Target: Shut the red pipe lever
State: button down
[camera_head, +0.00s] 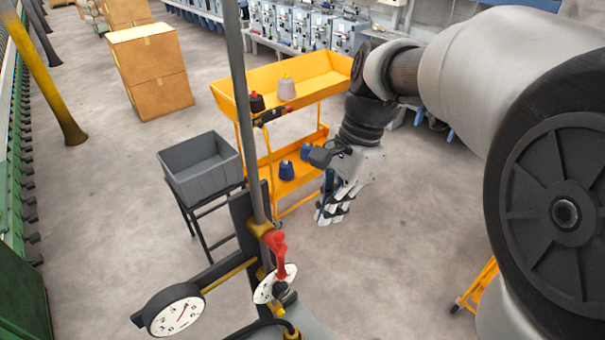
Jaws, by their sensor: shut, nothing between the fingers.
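The red pipe lever (279,254) sits on a brass valve body (261,229) on the vertical grey pipe (244,110), at the lower middle of the head view. The lever points downward, roughly along the pipe, with its lower end close to a small white gauge (268,288). My gripper (329,215) is to the right of the lever, clearly apart from it in the picture, with its fingers pointing down. It is shut and empty. The depth between the gripper and the lever is hard to judge from this one view.
A larger gauge (175,310) sticks out left of the pipe. Behind stand a grey bin (203,180) on a black stand and a yellow cart (300,105) with thread cones. Cardboard boxes (150,65) stand farther back.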

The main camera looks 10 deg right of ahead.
send_near(284, 276)
jog(key=w+d+f, duration=0.3)
jog(key=d+f, duration=0.2)
jog(key=shift+s+a+f, duration=0.1)
jog(key=shift+s+a, duration=0.15)
jog(key=shift+a, duration=0.4)
jog(key=shift+s+a, duration=0.3)
jog(key=shift+a, duration=0.35)
jog(key=shift+s+a+f, duration=0.1)
jog(key=shift+s+a, duration=0.15)
jog(key=shift+a, duration=0.4)
